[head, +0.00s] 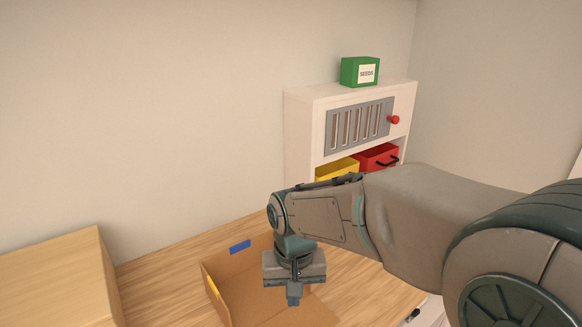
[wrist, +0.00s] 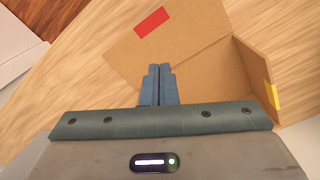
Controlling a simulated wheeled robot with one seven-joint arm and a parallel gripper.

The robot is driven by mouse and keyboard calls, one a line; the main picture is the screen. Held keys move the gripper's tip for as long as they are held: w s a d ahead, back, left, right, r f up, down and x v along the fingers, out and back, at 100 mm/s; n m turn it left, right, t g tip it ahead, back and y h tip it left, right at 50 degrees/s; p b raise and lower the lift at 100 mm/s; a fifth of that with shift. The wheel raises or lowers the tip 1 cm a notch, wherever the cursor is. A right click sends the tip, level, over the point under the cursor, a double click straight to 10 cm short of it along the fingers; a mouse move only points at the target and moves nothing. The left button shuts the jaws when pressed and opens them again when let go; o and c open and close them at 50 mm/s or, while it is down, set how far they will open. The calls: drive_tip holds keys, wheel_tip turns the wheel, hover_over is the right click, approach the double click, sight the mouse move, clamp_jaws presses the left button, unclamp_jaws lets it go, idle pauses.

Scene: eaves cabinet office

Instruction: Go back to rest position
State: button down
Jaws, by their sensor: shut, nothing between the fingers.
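My gripper (head: 294,298) points down over an open cardboard box (head: 216,290) on the wooden desk. In the wrist view my gripper (wrist: 158,70) has its two blue fingers together with nothing between them. The cardboard box also shows in the wrist view (wrist: 205,55), partly hidden behind the fingers and the gripper body. It carries a blue mark (head: 240,247), a yellow mark (wrist: 270,97) and a red mark (wrist: 152,22). My arm hides part of the desk and the lower part of the cabinet in the head view.
A white cabinet (head: 301,139) with a slatted grey door (head: 359,126) stands at the back. A green box (head: 359,72) is on top; a yellow bin (head: 337,169) and a red bin (head: 377,157) sit below the door. A light wooden block (head: 58,277) is at left.

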drive_tip(key=s+d+r+t, duration=0.1)
drive_tip(key=s+d, duration=0.3)
drive_tip(key=d, duration=0.4)
drive_tip(key=s+d+r+m+t, duration=0.1)
drive_tip(key=s+d+r+t, duration=0.1)
drive_tip(key=s+d, duration=0.3)
drive_tip(key=d, duration=0.3)
drive_tip(key=shift+s, duration=0.2)
